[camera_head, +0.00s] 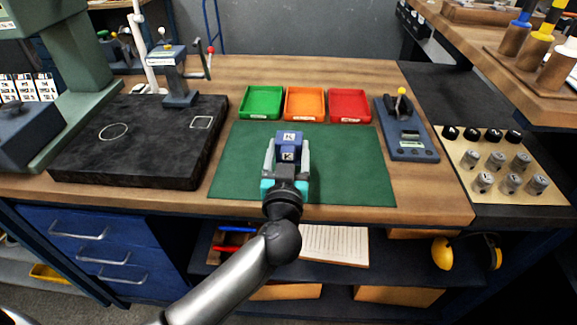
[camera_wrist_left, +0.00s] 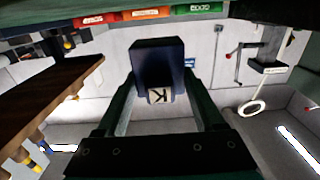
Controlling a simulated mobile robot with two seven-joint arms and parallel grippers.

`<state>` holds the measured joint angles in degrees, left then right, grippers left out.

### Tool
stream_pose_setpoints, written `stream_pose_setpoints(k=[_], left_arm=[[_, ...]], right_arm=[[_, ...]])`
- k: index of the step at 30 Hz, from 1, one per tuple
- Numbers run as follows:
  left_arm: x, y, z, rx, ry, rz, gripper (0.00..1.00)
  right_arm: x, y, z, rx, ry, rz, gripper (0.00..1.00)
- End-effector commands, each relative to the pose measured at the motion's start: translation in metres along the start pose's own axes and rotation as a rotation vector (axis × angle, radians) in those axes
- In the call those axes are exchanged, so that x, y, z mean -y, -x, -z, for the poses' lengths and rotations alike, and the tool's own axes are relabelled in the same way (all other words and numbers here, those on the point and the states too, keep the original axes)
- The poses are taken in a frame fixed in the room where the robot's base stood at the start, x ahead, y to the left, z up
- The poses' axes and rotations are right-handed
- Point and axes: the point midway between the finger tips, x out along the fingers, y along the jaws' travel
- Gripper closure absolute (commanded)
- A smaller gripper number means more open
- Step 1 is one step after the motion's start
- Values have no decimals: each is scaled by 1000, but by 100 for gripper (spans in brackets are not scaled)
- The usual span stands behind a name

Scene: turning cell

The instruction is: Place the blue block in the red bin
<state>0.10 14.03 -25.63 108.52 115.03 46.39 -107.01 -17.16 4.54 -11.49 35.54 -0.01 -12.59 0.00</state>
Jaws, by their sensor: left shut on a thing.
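The blue block (camera_head: 290,142) is between the two fingers of my left gripper (camera_head: 287,153), with white letter labels on its faces. My left gripper is shut on it over the green mat. In the left wrist view the block (camera_wrist_left: 158,65) shows dark blue with a letter K label, between the fingers (camera_wrist_left: 160,90). The red bin (camera_head: 349,119) stands behind the mat, to the right of the block, and looks empty. It also shows at the top of the left wrist view (camera_wrist_left: 90,20). My right gripper is not in view.
A green bin (camera_head: 261,116) and an orange bin (camera_head: 304,117) stand left of the red bin. The green mat (camera_head: 350,175) is otherwise clear. A blue device with a yellow-knobbed lever (camera_head: 408,140) stands right of it. A black slab (camera_head: 130,160) with a blue-grey stand lies left.

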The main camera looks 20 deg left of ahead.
Motion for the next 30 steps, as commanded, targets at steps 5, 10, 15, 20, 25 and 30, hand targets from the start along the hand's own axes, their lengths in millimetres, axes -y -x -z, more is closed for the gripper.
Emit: stream_pose_setpoints(k=[5, 10, 15, 20, 25, 30], left_arm=[[0, 0, -28, 1, -1, 1, 99], [0, 0, -36, -1, 0, 0, 99], [0, 0, -35, -1, 0, 0, 99], [0, 0, -38, 0, -1, 0, 99], [0, 0, -39, 1, 0, 0, 12], [0, 0, -39, 1, 0, 0, 1]], right_arm=[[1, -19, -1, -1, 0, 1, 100], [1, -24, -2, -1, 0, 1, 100], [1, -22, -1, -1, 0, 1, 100], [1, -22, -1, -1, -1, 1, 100], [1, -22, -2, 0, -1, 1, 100], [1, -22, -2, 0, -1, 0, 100]])
